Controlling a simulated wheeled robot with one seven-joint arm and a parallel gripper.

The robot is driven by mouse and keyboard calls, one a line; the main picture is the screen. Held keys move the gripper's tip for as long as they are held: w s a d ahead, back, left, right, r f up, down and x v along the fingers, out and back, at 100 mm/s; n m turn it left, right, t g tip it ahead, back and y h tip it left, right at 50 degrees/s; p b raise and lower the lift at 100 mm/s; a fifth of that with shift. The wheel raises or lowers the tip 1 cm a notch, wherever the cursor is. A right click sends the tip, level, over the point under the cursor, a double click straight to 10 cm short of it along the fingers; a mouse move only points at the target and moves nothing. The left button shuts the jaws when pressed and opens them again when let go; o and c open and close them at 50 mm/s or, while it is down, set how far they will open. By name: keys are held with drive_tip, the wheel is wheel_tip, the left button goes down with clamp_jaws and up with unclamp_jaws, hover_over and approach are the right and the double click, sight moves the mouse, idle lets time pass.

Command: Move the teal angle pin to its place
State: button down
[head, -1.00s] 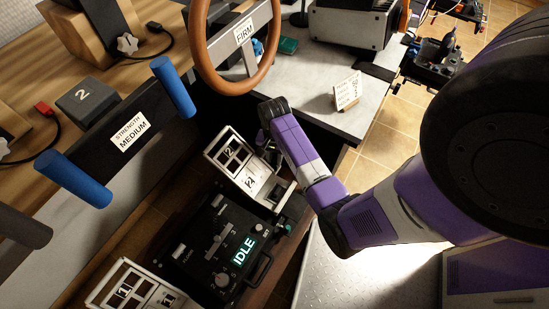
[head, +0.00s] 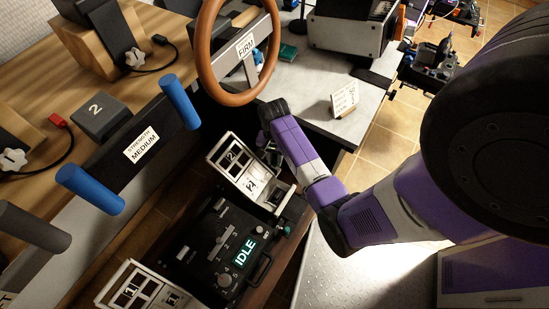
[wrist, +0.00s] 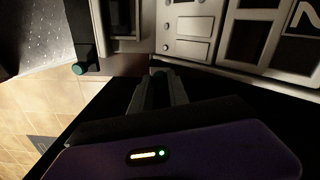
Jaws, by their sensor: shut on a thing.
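In the head view my gripper (head: 270,148) is beside the pedal panel marked 2 (head: 236,163), and the pin cannot be made out there. A separate teal-ended knob (wrist: 78,69) sticks out left of the fingers, by the pedal base; it also shows in the head view (head: 287,229).
A black console reading IDLE (head: 243,252) lies in front of the panel, with a second pedal panel marked 1 (head: 135,290). A blue-handled yoke (head: 140,147) and a brown wheel (head: 205,60) stand above. A grey desk (head: 310,85) with a card (head: 345,98) lies behind.

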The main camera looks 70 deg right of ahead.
drive_tip(key=shift+w+d+r, duration=0.1)
drive_tip(key=shift+w+r, duration=0.05)
drive_tip(key=c, duration=1.5)
unclamp_jaws()
drive_tip(key=shift+c, duration=0.2)
drive_tip(key=shift+f, duration=0.2)
